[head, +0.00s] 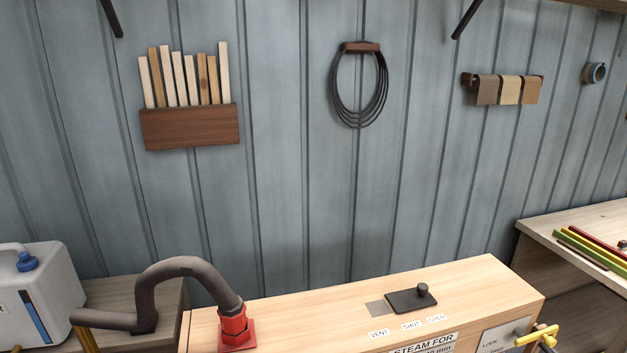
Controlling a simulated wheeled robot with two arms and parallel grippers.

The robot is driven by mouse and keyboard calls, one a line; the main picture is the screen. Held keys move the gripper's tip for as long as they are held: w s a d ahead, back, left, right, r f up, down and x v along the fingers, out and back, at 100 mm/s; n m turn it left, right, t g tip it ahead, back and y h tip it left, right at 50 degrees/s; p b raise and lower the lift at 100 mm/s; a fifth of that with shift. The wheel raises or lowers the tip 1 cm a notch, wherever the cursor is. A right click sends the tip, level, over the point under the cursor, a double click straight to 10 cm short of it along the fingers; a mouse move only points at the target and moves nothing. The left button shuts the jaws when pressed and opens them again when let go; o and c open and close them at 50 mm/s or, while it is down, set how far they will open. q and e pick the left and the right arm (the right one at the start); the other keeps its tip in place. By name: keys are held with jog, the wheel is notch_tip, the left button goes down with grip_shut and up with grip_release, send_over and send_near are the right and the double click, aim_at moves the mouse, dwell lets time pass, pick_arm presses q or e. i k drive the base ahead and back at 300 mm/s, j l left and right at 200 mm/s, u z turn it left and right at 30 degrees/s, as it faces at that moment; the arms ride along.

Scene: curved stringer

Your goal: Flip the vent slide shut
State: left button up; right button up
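The vent slide (405,302) is a dark flat plate on top of the pale wooden steam box (310,311). A dark knob (422,290) stands up near its right end. A grey square patch (377,308) shows just left of the plate; I cannot tell if it is an opening. Labels VENT, SHUT and OPEN run left to right along the box edge in front. The knob stands roughly behind the gap between SHUT and OPEN, nearer OPEN. Neither of my grippers is in view.
A red hose fitting (235,327) with a thick grey-brown hose (185,265) stands on the box's left part. A yellow-handled latch (538,337) is at its right end. A white jug (42,292) stands far left. The box top around the slide is clear.

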aim_at(406, 300)
jog(key=i+l+z, duration=0.15)
jog(key=l, duration=0.2)
jog(key=l+z, duration=0.15)
jog(key=l, duration=0.2)
jog(key=i+l+z, duration=0.3)
jog(key=l, duration=0.3)
jog(key=i, duration=0.05)
